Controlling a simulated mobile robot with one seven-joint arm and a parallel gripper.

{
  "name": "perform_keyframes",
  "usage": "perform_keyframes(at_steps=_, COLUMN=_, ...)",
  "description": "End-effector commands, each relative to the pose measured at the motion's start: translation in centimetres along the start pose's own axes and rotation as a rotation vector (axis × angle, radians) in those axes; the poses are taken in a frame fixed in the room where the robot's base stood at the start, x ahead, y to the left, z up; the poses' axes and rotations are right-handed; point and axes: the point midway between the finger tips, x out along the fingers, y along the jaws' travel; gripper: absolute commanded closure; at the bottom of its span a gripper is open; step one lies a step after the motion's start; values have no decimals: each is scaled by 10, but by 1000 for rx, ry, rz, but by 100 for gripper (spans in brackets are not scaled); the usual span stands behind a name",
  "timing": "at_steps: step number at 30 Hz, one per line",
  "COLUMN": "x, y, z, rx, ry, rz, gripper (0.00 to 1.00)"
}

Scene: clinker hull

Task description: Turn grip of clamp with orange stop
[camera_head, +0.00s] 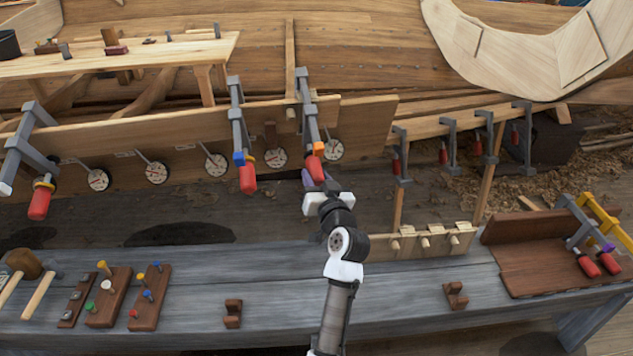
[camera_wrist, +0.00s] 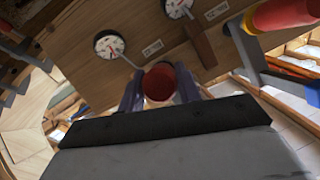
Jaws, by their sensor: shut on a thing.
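The clamp with the orange stop (camera_head: 319,146) is a grey bar clamp on the upper edge of the hull plank, right of centre in the head view. Its red grip (camera_head: 315,167) hangs below the orange stop. My gripper (camera_head: 318,183) comes up from below and is shut on this grip. In the wrist view the round red end of the grip (camera_wrist: 158,84) sits between the two purple fingers of my gripper (camera_wrist: 160,88). The orange stop is hidden in the wrist view.
A clamp with a blue stop (camera_head: 239,158) and red grip hangs just left. Round dials (camera_head: 216,165) line the plank (camera_head: 365,135). Below is a grey bench (camera_head: 270,285) with peg blocks (camera_head: 108,298). More clamps hang on a rail (camera_head: 430,126) at right.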

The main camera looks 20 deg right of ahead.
Motion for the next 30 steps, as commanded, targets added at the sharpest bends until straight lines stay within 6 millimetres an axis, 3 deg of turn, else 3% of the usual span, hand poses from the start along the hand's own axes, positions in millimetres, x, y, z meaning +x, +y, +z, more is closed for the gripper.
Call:
perform_keyframes(at_steps=15, x=0, y=2, z=3, rx=386, ry=0, rz=-150, gripper=89)
perform_keyframes(at_steps=30, x=0, y=1, z=1, rx=542, ry=-1, rz=-210, gripper=89)
